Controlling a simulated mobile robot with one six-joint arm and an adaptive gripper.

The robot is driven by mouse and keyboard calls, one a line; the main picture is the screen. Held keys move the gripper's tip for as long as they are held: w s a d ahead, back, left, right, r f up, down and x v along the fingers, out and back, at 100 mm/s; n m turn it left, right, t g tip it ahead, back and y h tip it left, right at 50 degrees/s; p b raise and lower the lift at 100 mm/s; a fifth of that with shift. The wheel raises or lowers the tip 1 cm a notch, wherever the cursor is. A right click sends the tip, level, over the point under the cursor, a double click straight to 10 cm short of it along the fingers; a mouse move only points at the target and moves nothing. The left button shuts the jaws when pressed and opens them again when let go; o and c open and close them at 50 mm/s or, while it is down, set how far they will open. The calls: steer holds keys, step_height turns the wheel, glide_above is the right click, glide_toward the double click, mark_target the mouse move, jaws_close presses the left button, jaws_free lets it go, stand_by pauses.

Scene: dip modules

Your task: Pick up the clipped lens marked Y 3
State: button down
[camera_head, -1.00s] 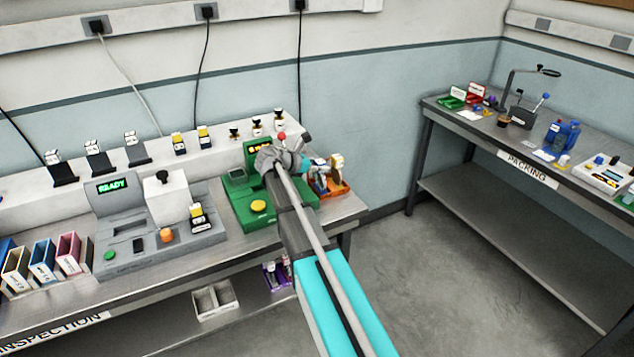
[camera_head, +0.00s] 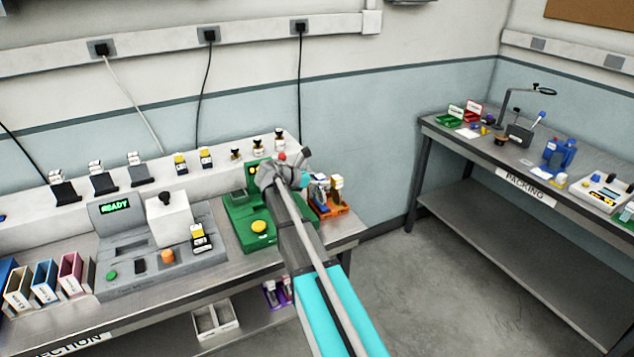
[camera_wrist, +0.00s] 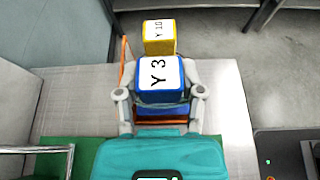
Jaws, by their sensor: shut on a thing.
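The clipped lens marked Y 3 (camera_wrist: 158,76) is a blue block with a white label on top, in the middle of the wrist view. My gripper (camera_wrist: 158,92) is shut on it, with one finger on each side. A yellow piece marked Y 10 (camera_wrist: 159,32) stands just beyond it. In the head view my gripper (camera_head: 304,180) is at the orange tray (camera_head: 335,211), partly hidden by my arm. I cannot tell whether the Y 3 lens is clear of the tray.
A green fixture (camera_head: 250,225) stands left of the tray. The grey station (camera_head: 135,255) reading READY is further left. Small pieces line the raised back shelf (camera_head: 220,165). The packing table (camera_head: 470,135) stands at the right, with open floor between.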

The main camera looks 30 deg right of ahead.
steer(key=s+a+r+p, duration=0.8)
steer(key=s+r+p, duration=0.2)
steer(key=s, duration=0.1)
steer(key=shift+s+r, duration=0.2)
steer(key=shift+r, duration=0.15)
steer(key=shift+a, duration=0.1)
stand_by(0.5)
